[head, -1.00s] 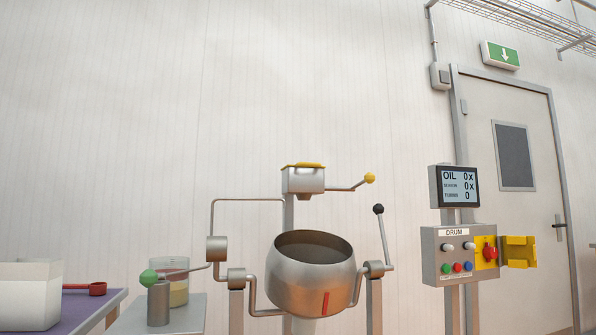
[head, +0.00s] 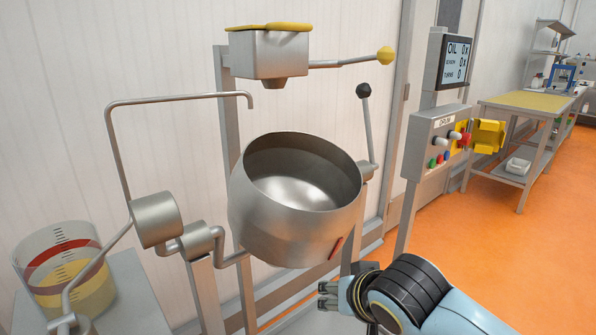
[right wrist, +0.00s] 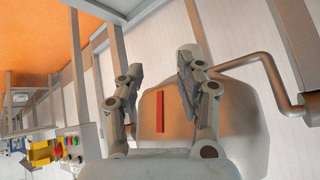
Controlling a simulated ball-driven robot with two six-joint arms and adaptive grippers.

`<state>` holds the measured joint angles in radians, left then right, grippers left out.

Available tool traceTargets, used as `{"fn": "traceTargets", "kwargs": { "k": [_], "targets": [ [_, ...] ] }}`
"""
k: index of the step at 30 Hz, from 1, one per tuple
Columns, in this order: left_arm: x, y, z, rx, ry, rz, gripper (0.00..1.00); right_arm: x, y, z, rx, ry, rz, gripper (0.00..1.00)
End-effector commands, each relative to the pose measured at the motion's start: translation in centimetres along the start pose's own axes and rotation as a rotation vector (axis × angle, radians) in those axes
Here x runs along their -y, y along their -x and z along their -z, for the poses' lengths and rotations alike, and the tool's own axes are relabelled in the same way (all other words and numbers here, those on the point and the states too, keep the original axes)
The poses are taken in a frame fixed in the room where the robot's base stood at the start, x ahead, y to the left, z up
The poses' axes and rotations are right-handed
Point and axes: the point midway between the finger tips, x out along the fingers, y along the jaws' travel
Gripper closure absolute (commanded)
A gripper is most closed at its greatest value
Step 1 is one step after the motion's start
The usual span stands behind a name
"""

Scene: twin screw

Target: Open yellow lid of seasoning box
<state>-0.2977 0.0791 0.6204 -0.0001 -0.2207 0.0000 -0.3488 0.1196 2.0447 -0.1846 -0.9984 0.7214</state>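The yellow lid (head: 270,27) lies flat across the top of the steel seasoning box (head: 265,55), high in the head view above the drum. A rod with a yellow ball knob (head: 385,56) runs right from the box. My right gripper (head: 326,294) is low in the head view, in front of and below the drum, well below the lid. In the right wrist view its two fingers (right wrist: 157,66) stand apart with nothing between them. The drum's red mark (right wrist: 160,107) shows behind them. My left gripper is in neither current view.
The open steel drum (head: 290,220) hangs below the box, with a black-knobbed lever (head: 364,91) at its right. A bent pipe (head: 180,98) arches at left near a measuring jug (head: 65,270). A control panel (head: 436,140) stands right. Orange floor beyond is clear.

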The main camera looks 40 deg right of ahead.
Motion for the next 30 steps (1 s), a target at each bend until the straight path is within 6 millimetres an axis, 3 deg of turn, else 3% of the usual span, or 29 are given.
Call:
{"fn": "traceTargets", "kwargs": {
  "k": [1,4,7,11,18,21,24,30],
  "targets": [
    [-0.1,1.7,0.1,0.0,0.001,-0.003,0.6,1.1,3.3,3.2,-0.038,-0.038,0.013,0.64],
    [-0.2,3.3,0.2,0.0,0.002,-0.005,0.6,2.4,8.3,7.7,-0.101,-0.124,0.033,0.64],
    [-0.2,2.8,-0.1,0.004,0.002,-0.005,0.6,3.8,8.3,11.6,-0.222,-0.311,0.096,0.64],
    [-0.2,3.2,-0.8,0.016,0.001,-0.005,0.6,5.9,10.8,17.5,-0.367,-0.556,0.222,0.64],
    [0.2,4.3,0.2,0.003,0.0,-0.001,0.6,9.7,18.7,28.6,-0.579,-1.03,0.613,0.64],
    [0.4,4.5,0.6,-0.004,0.0,0.001,0.6,10.6,21.5,31.3,-0.607,-1.157,0.76,0.64],
    [0.5,4.7,0.7,-0.006,0.0,0.001,0.6,11.1,22.9,32.7,-0.614,-1.223,0.843,0.64],
    [0.5,5.6,0.8,-0.007,0.0,0.001,0.6,11.8,22.4,35.0,-0.616,-1.244,0.873,0.64]
  ]
}}
